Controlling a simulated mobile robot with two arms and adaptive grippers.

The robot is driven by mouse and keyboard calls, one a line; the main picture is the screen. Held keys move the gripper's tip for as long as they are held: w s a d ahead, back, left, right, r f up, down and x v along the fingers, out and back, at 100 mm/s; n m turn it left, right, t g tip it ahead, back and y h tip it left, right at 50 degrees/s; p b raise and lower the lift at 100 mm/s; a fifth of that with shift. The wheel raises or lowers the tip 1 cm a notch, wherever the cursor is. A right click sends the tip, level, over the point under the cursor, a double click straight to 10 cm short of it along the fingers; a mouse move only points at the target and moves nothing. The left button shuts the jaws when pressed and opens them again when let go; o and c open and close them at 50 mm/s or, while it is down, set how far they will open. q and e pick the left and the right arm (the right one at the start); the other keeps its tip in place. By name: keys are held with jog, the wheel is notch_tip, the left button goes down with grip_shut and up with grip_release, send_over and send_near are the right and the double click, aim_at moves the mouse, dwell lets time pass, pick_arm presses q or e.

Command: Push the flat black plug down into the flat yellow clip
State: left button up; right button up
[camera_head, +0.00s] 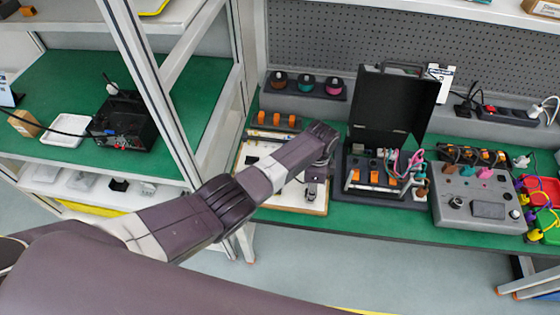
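My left arm comes in from the lower left and reaches over the green bench. Its gripper (312,192) points down over the right part of a white board (254,158) with a wooden-coloured edge. The fingers are small and dark, and I cannot tell whether they are open or shut, or hold anything. I cannot make out the flat black plug or the flat yellow clip for certain; my forearm covers much of the board. My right gripper is not in view.
An open black case (388,105) with orange parts and cables stands just right of my gripper. A grey control box (480,212) is farther right. Behind the board are a rack with orange pieces (276,121) and a spool holder (305,85). A shelf frame post (150,85) stands left.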

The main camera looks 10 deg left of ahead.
pick_arm(q)
notch_tip(320, 180, up, 12)
jog(key=s+a+f+n+t+h, duration=0.1)
jog(key=s+a+f+n, duration=0.15)
jog(key=s, duration=0.35)
jog(key=s+a+f+n+h, duration=0.1)
jog(key=s+f+n, duration=0.3)
jog(key=s, duration=0.2)
jog(key=s+a+r+n+t+y, duration=0.1)
jog(key=s+a+r+n, duration=0.25)
jog(key=s+a, duration=0.4)
jog(key=s+a+r+n+t+y, duration=0.1)
jog(key=s+a+r+n+t, duration=0.15)
jog(key=s+a+n, duration=0.4)
jog(key=s+f+m+g+b, duration=0.1)
jog(key=s+f+b, duration=0.15)
jog(key=f, duration=1.35)
jog(key=s+f+m+g+b, duration=0.15)
jog(key=f+b, duration=0.25)
jog(key=f, duration=1.3)
jog(key=s+a+f+b, duration=0.2)
jog(key=s+f, duration=0.6)
jog(key=f, duration=0.2)
jog(key=s+a+f+g+b, duration=0.1)
jog(key=s+f+b, duration=0.2)
jog(key=s+f, duration=0.6)
notch_tip(320, 180, down, 2)
jog(key=shift+a+n, duration=0.3)
jog(key=shift+a, duration=0.1)
